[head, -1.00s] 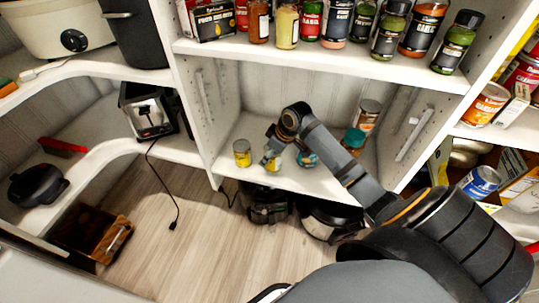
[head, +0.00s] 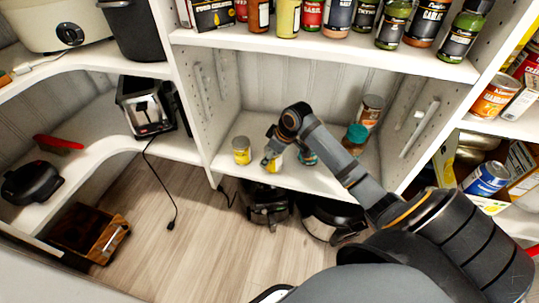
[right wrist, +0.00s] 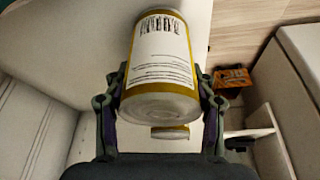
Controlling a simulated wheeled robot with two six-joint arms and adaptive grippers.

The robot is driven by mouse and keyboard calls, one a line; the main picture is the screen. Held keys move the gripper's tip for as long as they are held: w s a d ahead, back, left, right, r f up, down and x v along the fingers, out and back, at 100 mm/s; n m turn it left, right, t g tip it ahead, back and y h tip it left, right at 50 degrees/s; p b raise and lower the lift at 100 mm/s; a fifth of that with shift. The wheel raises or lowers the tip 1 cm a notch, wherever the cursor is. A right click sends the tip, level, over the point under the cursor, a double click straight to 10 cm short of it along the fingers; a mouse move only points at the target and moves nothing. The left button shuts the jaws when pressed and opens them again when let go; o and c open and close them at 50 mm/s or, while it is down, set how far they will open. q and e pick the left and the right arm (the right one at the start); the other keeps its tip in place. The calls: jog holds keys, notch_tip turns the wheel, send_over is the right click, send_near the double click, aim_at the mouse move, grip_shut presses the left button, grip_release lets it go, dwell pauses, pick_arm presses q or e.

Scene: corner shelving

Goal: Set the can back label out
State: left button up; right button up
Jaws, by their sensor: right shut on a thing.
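My right gripper (head: 271,158) is over the front of the lower white shelf. Its two fingers (right wrist: 161,95) are shut on a white can with yellow bands (right wrist: 160,65). The can also shows in the head view (head: 276,160), partly hidden by the gripper. In the right wrist view a barcode and lines of small print face the camera, and one metal end shows. Whether the can touches the shelf I cannot tell. Another yellow can (head: 241,150) stands on the shelf to the left. My left gripper is not in view.
A teal-lidded jar (head: 355,139) and a can (head: 370,110) stand at the shelf's right. Several spice jars line the shelf above. Dark appliances (head: 265,204) sit below. A toaster (head: 147,108) is at left.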

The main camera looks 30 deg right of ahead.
jog(key=shift+f, duration=0.15)
jog(key=o, duration=1.7)
jog(key=v, duration=1.1)
jog(key=shift+s+d, duration=0.1)
jog(key=shift+s+r, duration=0.15)
jog(key=shift+r, duration=0.25)
